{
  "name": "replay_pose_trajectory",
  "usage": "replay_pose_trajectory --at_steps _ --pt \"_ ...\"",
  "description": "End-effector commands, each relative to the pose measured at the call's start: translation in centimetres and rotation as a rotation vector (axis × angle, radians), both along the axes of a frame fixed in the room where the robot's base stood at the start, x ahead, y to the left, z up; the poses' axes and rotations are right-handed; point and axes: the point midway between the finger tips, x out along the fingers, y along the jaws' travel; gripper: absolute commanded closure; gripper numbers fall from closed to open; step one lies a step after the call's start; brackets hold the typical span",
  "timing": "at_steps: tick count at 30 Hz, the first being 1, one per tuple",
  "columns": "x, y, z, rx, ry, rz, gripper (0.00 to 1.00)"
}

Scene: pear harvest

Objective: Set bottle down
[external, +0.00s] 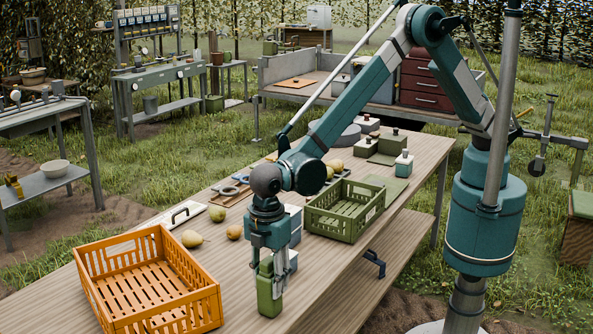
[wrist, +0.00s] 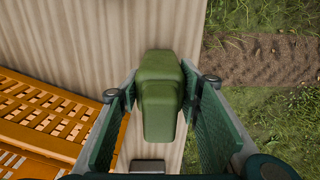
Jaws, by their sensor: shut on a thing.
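A green bottle (external: 268,292) is held upright below my gripper (external: 270,262), near the front edge of the wooden table (external: 335,275). In the wrist view the bottle (wrist: 161,98) lies between the two finger pads of my gripper (wrist: 162,88), which are shut on it. Its base is at or very close to the tabletop; I cannot tell whether it touches.
An orange crate (external: 205,297) stands left of the bottle and shows at left in the wrist view (wrist: 50,110). A green crate (external: 372,222) stands behind, to the right. Several pears (external: 191,238) lie on the table. Grass lies beyond the table edge.

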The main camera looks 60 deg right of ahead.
Motion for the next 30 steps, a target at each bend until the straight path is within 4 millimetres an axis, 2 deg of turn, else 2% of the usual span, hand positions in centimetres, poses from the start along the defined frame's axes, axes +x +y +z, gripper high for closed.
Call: replay_pose_trajectory --at_steps 1,2,5,20,26,30 --pt "0.0 0.0 -0.2 0.0 0.0 0.0 0.86" --pt "0.0 0.0 -0.1 0.0 0.0 0.0 0.61" --pt "0.0 0.0 -0.1 0.0 0.0 0.0 0.5" --pt "0.0 0.0 0.4 0.0 0.0 0.0 0.5" --pt "0.0 0.0 2.3 0.0 0.0 0.0 0.5" --pt "0.0 0.0 4.4 0.0 0.0 0.0 0.5"
